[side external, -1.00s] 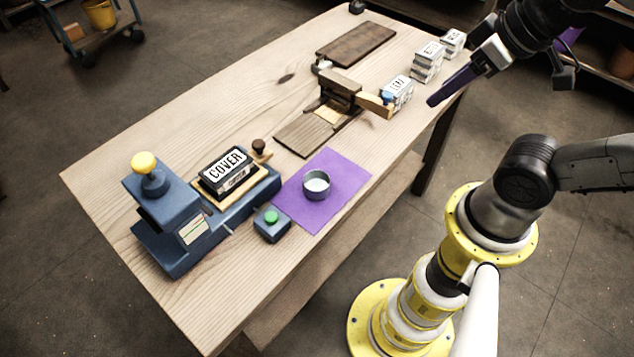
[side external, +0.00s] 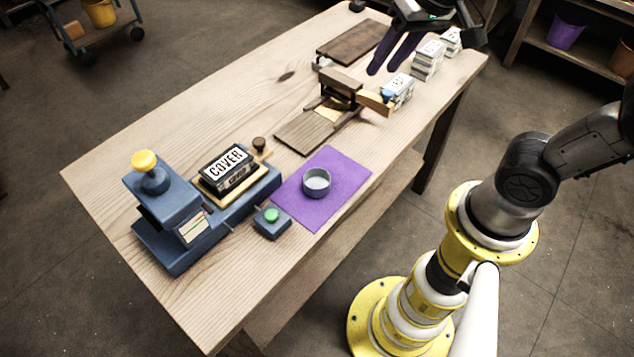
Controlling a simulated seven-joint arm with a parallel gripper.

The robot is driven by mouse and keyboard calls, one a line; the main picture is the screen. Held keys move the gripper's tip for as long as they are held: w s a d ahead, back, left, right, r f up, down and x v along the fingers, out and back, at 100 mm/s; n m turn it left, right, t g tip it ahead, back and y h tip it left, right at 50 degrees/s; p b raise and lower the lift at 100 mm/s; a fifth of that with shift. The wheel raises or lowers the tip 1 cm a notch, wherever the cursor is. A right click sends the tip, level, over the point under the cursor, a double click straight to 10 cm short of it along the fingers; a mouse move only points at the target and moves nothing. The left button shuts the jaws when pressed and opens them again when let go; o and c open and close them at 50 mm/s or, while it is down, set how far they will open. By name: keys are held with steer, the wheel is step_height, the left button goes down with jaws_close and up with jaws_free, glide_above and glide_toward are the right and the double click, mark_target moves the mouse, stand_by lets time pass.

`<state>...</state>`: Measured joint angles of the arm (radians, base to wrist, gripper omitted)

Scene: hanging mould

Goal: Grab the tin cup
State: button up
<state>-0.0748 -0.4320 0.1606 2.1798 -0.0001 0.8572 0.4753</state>
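A small round grey metal cup (side external: 317,184), which looks like the tin cup, stands upright on a purple mat (side external: 338,208) near the front edge of the table. My gripper (side external: 388,68) is above the far part of the table, well apart from the cup. Its two dark purple fingers point down with a gap between them, and nothing shows between them.
A blue press (side external: 172,220) with a yellow knob, a block labelled COVER (side external: 226,166) and a green-button box (side external: 271,222) stand left of the mat. A wooden fixture (side external: 340,90), a brown board (side external: 352,43) and stacked white boxes (side external: 428,60) are farther back.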

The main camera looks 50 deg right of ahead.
steer(key=w+a+f+g, duration=0.35)
steer(key=w+f, duration=0.25)
steer(key=f, duration=0.2)
glide_toward(317, 183)
steer(key=d, duration=0.2)
steer(key=shift+g, duration=0.45)
steer(key=shift+s+a+f, duration=0.15)
steer(key=shift+s+f, duration=0.05)
steer(key=shift+f, duration=1.15)
steer(key=shift+s+a+f, duration=0.15)
steer(key=shift+f, duration=1.25)
steer(key=shift+c, duration=0.3)
jaws_close()
